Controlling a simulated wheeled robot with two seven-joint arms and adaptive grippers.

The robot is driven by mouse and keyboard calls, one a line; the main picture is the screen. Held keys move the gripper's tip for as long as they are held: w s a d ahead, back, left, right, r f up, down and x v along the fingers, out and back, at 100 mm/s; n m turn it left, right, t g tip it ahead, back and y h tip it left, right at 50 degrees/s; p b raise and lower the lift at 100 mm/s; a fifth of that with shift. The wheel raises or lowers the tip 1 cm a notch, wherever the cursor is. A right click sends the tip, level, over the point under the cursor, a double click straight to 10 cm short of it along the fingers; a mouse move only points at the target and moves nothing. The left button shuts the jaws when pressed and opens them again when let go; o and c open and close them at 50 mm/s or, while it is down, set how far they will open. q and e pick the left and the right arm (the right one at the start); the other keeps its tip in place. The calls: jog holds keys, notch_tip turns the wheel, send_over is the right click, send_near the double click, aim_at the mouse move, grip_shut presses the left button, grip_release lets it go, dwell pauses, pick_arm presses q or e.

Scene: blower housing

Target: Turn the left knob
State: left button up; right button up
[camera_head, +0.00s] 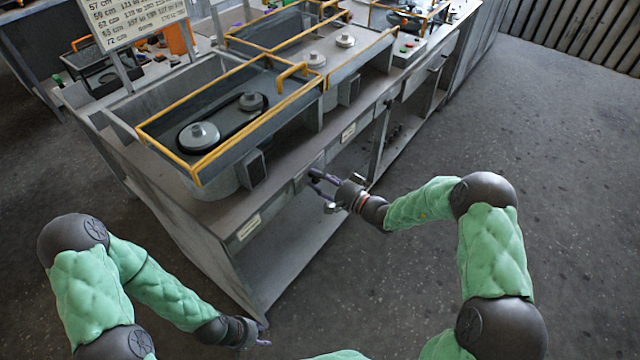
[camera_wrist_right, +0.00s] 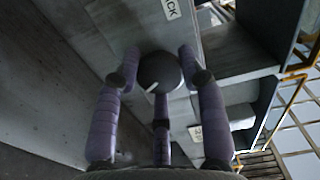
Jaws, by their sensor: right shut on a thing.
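A dark round knob (camera_wrist_right: 159,72) with a white pointer mark sits on the grey front panel of the workbench. In the right wrist view the pointer slants toward the lower left. My right gripper (camera_head: 322,187) is at the bench front, its purple fingers around the knob (camera_head: 315,173). In the right wrist view the right gripper (camera_wrist_right: 161,88) has one finger on each side of the knob and a third below it. My left gripper (camera_head: 264,335) hangs low by the bench's lower left corner, away from the knob; its finger opening is too small to tell.
The bench (camera_head: 205,210) carries a belt-and-pulley unit (camera_head: 222,122) inside a yellow rail. Label plates (camera_head: 249,227) are on its front, one near the knob in the wrist view (camera_wrist_right: 171,8). Open shelves lie below. The floor (camera_head: 570,170) at right is clear.

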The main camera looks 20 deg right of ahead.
jog(key=shift+s+a+f+n+b, duration=0.1)
jog(key=shift+a+n+b, duration=0.05)
jog(key=shift+n+b, duration=0.45)
jog(key=shift+s+a+f+n+b, duration=0.1)
jog(key=shift+a+n+b, duration=0.05)
jog(key=shift+n+b, duration=0.45)
jog(key=shift+s+a+f+n, duration=0.1)
jog(key=shift+f+n, duration=0.05)
jog(key=shift+n, duration=0.15)
jog(key=o, duration=1.2)
jog(key=shift+c, duration=0.2)
jog(key=shift+s+d+r, duration=0.2)
jog(key=shift+s+d, duration=0.05)
jog(key=shift+d, duration=0.3)
jog(key=v, duration=1.1)
jog(key=shift+a, duration=0.1)
